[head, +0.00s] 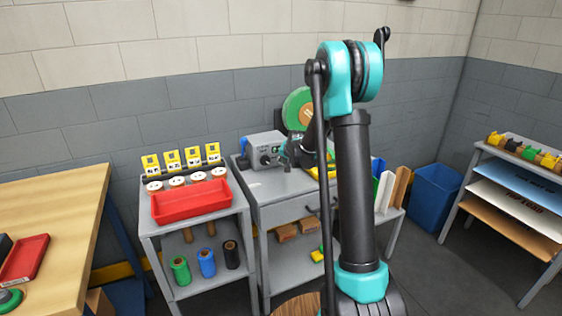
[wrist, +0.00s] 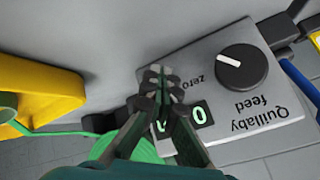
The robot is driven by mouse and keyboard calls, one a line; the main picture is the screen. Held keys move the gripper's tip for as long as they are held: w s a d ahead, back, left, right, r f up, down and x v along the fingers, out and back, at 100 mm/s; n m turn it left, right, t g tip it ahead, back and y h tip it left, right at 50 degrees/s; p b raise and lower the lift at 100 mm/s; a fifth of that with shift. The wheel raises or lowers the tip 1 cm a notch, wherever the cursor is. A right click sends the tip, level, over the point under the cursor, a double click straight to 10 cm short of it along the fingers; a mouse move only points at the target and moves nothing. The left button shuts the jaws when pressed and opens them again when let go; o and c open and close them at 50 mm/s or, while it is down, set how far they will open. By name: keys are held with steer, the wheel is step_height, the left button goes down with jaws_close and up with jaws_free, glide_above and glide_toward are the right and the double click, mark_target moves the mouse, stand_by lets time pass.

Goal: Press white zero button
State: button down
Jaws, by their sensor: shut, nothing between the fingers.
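The grey control box (head: 262,148) sits on the grey bench in the head view. In the wrist view its face (wrist: 235,105) reads "Quillaby feed" upside down, with a black knob (wrist: 242,71), a "zero" label (wrist: 194,75) and a lit green display (wrist: 201,115). My gripper (wrist: 158,76) is shut and empty, its fingertips over the box's edge beside the "zero" label. The fingers cover part of the display. I cannot make out the white zero button; the fingertips may hide it. I cannot tell whether they touch the box.
A green disc (head: 297,108) stands behind my arm. A red tray (head: 190,203) and white spools are on the cart to the left.

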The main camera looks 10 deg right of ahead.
steer(key=shift+s, duration=0.1)
steer(key=shift+s+d, duration=0.3)
steer(key=shift+s, duration=0.45)
steer(key=shift+s, duration=0.15)
steer(key=shift+s+d, duration=0.25)
steer(key=shift+s, duration=0.5)
steer(key=shift+s+d, duration=0.3)
steer(key=shift+s, duration=0.45)
steer(key=shift+s+d, duration=0.25)
steer(key=shift+s, duration=0.5)
steer(key=s+d+f+n+g+h, duration=0.1)
steer(key=s+n+g, duration=0.1)
steer(key=s, duration=1.7)
steer(key=s+d+f+n+g, duration=0.1)
steer(key=s+d+n+g, duration=0.1)
steer(key=s, duration=1.8)
steer(key=shift+s+d+n+h, duration=0.3)
steer(key=shift+n+h, duration=0.1)
steer(key=shift+n, duration=0.1)
